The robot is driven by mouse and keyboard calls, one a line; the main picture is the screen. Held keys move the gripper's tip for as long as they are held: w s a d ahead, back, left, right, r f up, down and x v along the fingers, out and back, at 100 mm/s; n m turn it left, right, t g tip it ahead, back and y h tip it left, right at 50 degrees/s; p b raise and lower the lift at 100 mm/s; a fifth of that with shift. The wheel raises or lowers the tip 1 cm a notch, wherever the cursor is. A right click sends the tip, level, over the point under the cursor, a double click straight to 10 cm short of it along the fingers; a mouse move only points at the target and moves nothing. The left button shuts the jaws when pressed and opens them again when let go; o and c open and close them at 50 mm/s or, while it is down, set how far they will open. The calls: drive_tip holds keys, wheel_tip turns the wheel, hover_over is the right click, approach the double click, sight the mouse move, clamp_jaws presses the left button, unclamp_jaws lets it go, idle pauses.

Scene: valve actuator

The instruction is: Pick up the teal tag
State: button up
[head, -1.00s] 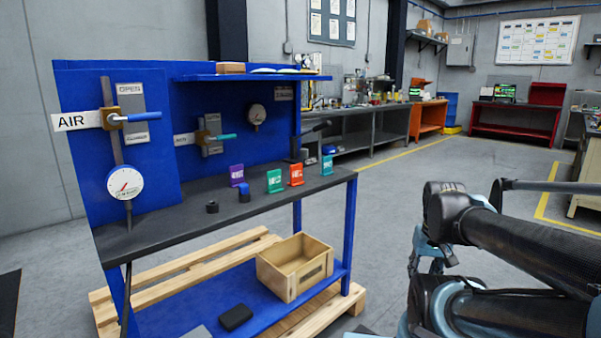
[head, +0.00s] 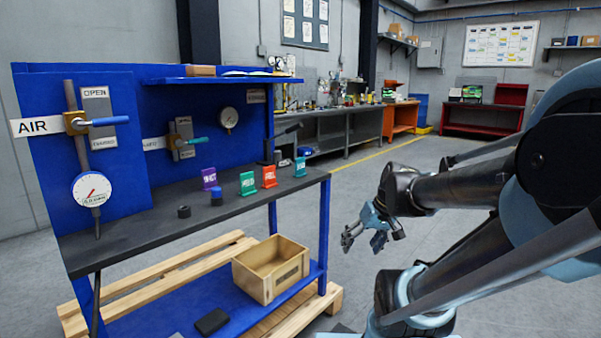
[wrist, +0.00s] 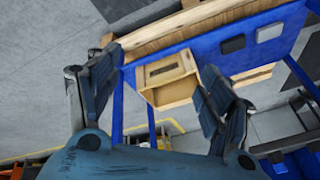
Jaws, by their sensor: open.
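A green-teal tag (head: 247,183) stands upright on the dark bench top, between a purple tag (head: 209,179) and an orange-red tag (head: 269,176). A smaller light blue-teal tag (head: 300,167) stands further right, near the bench's far end. My gripper (head: 363,242) is open and empty, in the air right of the bench and lower than its top in the picture. In the wrist view my gripper (wrist: 158,66) has its two fingers spread, with the wooden box beyond them. No tag can be made out in the wrist view.
The bench (head: 130,222) has a blue back panel, valves with levers, gauges and an upper shelf (head: 235,79). Black and blue round pieces (head: 184,211) sit by the tags. A wooden box (head: 270,268) stands on the lower shelf above a pallet. Floor right of the bench is clear.

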drive_tip(key=w+a+r+n+t+y, duration=0.1)
drive_tip(key=w+a+r+n+y, duration=0.2)
drive_tip(key=w, duration=0.6)
drive_tip(key=w+a+r+n+t+y, duration=0.2)
drive_tip(key=w+a+r+y, duration=0.15)
drive_tip(key=w+a, duration=0.4)
drive_tip(key=n+t+y, duration=0.2)
drive_tip(key=t+y, duration=0.2)
drive_tip(key=t, duration=0.1)
approach(301, 166)
drive_tip(key=x, duration=0.5)
drive_tip(key=shift+w, duration=0.15)
drive_tip(key=shift+x, duration=2.75)
drive_tip(key=shift+r, duration=0.1)
drive_tip(key=shift+c, duration=0.3)
drive_tip(key=c, duration=1.1)
